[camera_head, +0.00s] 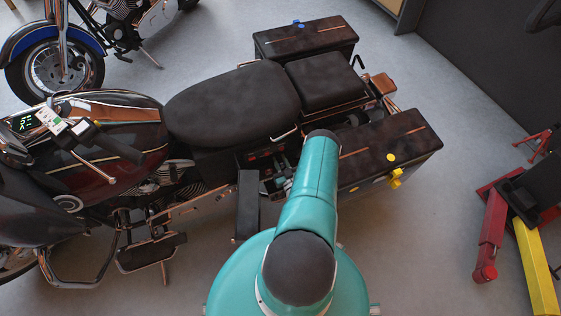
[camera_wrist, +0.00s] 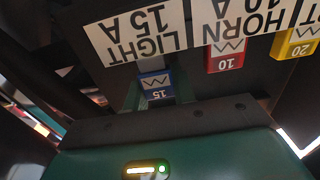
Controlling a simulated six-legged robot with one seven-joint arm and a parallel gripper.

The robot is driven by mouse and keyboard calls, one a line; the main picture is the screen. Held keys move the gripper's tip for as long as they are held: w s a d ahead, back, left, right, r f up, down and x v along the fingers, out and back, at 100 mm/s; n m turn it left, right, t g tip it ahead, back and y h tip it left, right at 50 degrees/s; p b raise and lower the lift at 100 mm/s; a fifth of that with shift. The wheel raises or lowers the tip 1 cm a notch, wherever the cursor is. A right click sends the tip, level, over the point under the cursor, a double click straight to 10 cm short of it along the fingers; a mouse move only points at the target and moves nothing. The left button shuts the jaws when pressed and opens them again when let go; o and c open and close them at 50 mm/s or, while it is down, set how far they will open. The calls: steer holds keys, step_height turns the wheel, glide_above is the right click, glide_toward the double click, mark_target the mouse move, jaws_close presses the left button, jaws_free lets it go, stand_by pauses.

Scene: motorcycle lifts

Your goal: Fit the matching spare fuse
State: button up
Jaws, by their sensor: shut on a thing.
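In the wrist view a blue fuse (camera_wrist: 155,87) marked 15 sits below the white label LIGHT 15 A (camera_wrist: 136,34), which appears upside down. My gripper (camera_wrist: 156,94) is shut on this fuse, with a teal finger on either side. A red fuse (camera_wrist: 227,56) marked 10 is to the right, by the label HORN 10 A (camera_wrist: 243,22). A yellow fuse (camera_wrist: 296,42) marked 20 is at the far right. I cannot tell how deep the blue fuse sits. In the head view my arm hides the gripper at the motorcycle (camera_head: 235,105).
A pannier (camera_head: 390,150) with a yellow latch is right of my arm; another pannier (camera_head: 305,38) is behind the seat. A black side panel (camera_head: 248,205) hangs left of my arm. A red and yellow lift (camera_head: 492,232) stands at right. Floor between is clear.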

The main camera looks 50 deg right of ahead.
steer(key=shift+f, duration=0.75)
stand_by(0.5)
steer(key=o, duration=1)
steer(key=v, duration=1.3)
steer(key=shift+s+a, duration=0.2)
steer(key=shift+s, duration=0.1)
steer(key=shift+f, duration=0.1)
